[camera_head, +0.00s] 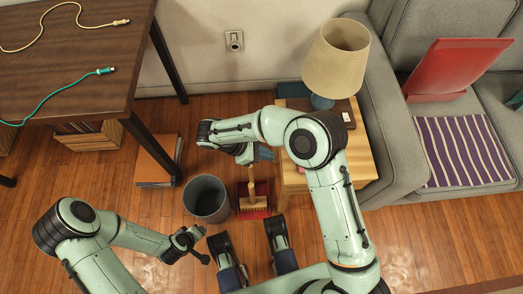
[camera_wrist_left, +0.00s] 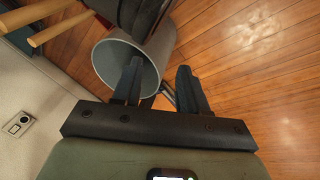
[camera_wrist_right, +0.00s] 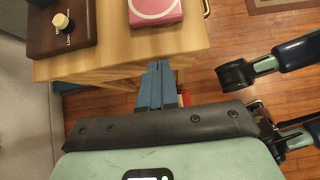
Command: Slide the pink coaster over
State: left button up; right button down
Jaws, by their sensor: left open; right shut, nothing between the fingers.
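The pink coaster (camera_wrist_right: 156,8) has a pale ring on top and lies on the wooden side table (camera_wrist_right: 120,57), near its edge, in the right wrist view. In the head view my right arm hides most or all of it. My right gripper (camera_wrist_right: 157,68) is shut and empty, its fingertips at the table's edge and apart from the coaster. It also shows in the head view (camera_head: 265,153), beside the table's left side. My left gripper (camera_wrist_left: 159,66) is open and empty, near the grey bin (camera_wrist_left: 105,62), low on the left in the head view.
A lamp (camera_head: 335,62) and a dark brown box (camera_wrist_right: 62,26) with a knob stand on the side table. A brush and red dustpan (camera_head: 253,208) are on the floor. A sofa (camera_head: 398,150) borders the table's right; a dark table (camera_head: 75,50) stands left.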

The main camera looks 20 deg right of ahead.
aim_at(285, 162)
jog(key=d+f, duration=0.1)
jog(key=d, duration=0.1)
jog(key=s+d+f, duration=0.1)
jog(key=d, duration=0.1)
jog(key=d+f+b, duration=0.1)
jog(key=d, duration=0.1)
jog(key=shift+s+d+f, duration=0.15)
jog(key=shift+s+f, duration=0.05)
jog(key=shift+f, duration=0.2)
jog(key=shift+s+d, duration=0.15)
jog(key=shift+d, duration=0.45)
pick_arm(q)
jog(key=shift+g, duration=0.6)
jog(key=s+f, duration=0.3)
jog(key=shift+a, duration=0.25)
